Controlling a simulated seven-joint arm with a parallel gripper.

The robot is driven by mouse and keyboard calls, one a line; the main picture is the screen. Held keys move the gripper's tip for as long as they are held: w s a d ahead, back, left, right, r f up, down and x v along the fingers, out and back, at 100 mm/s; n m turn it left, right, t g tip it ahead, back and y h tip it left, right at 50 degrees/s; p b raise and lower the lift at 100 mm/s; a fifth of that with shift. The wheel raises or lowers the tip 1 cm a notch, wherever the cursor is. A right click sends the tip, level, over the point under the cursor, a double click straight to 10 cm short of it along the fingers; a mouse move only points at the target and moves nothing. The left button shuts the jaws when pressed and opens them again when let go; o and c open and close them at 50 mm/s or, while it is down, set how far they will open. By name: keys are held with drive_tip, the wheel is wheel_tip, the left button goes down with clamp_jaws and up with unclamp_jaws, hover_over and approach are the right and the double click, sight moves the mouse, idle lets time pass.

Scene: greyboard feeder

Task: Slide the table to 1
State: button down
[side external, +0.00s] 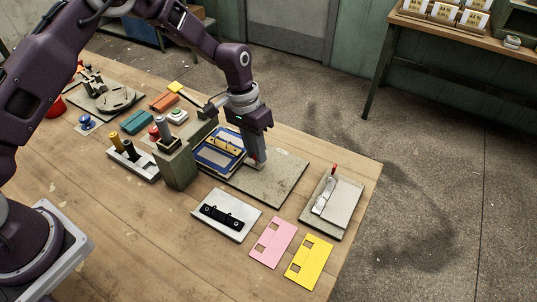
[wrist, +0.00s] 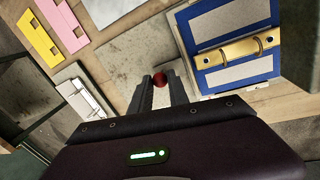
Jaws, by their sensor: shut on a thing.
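My gripper (side external: 256,162) is low over the grey board (side external: 279,184), with its fingers shut on a red knob (wrist: 160,78). The knob shows between the fingertips (wrist: 159,86) in the wrist view. Beside it, to the left in the side view, lies a blue panel with pale areas (side external: 216,157). The panel also shows in the wrist view (wrist: 262,14), with a brass ring bar (wrist: 235,53) across it. The table's edges are partly hidden by my gripper and a grey-green block. I cannot make out a mark 1.
The grey-green post (side external: 178,168) stands close on the left. In front lie a white plate with a black clip (side external: 248,226), a pink card (side external: 284,235) and a yellow card (side external: 317,252). A lever board (side external: 343,202) is at right. The grey board's right part is bare.

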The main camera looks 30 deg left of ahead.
drive_tip(key=c, duration=1.3)
unclamp_jaws()
drive_tip(key=shift+o, duration=0.2)
drive_tip(key=shift+r, duration=0.1)
wheel_tip(320, 180, up, 7)
drive_tip(key=a, duration=0.1)
drive_tip(key=shift+w+a, duration=0.15)
